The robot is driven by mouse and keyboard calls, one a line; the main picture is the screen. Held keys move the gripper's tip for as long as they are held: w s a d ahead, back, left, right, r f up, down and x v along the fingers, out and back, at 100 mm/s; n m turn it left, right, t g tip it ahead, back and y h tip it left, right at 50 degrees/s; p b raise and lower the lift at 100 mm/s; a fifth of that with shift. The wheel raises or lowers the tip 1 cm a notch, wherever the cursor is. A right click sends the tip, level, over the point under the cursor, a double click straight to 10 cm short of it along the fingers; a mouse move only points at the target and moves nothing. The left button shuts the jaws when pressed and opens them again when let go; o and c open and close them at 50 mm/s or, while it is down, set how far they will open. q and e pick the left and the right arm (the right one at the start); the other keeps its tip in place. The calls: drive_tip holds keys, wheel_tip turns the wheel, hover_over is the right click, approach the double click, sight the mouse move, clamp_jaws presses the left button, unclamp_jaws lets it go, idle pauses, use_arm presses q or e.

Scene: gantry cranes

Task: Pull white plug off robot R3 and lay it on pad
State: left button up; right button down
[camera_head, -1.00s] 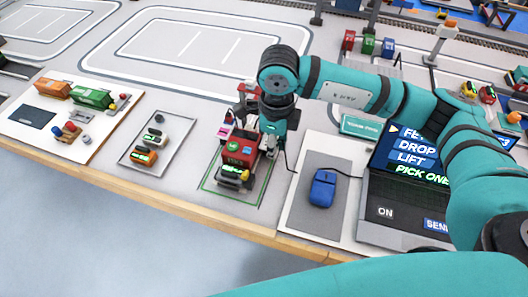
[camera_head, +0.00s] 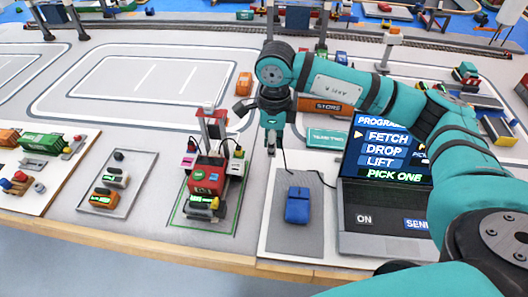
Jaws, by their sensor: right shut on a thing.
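The red robot (camera_head: 205,178), which I take to be R3, stands in a green outlined bay near the table's front edge. My right gripper (camera_head: 271,147) is raised to its right, clear of it, with the fingers pointing down. It is shut on a small pale piece, apparently the white plug; the fingers mostly hide it. A dark cable (camera_head: 286,162) hangs just beside the fingertips and runs down toward the mouse. The grey pad (camera_head: 283,235) lies on a white board right of the red robot, with a blue mouse (camera_head: 297,204) on it. My left gripper is out of view.
A laptop (camera_head: 382,195) with a lit menu stands right of the pad. A tray (camera_head: 126,188) with small vehicles lies left of the red robot. An orange block (camera_head: 244,84) and an orange "STORE" container (camera_head: 327,105) lie behind. The pad is bare around the mouse.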

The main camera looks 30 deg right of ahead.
drive_tip(key=w+d+b, duration=0.2)
drive_tip(key=w+d, duration=0.1)
drive_tip(key=d, duration=0.6)
idle(0.4)
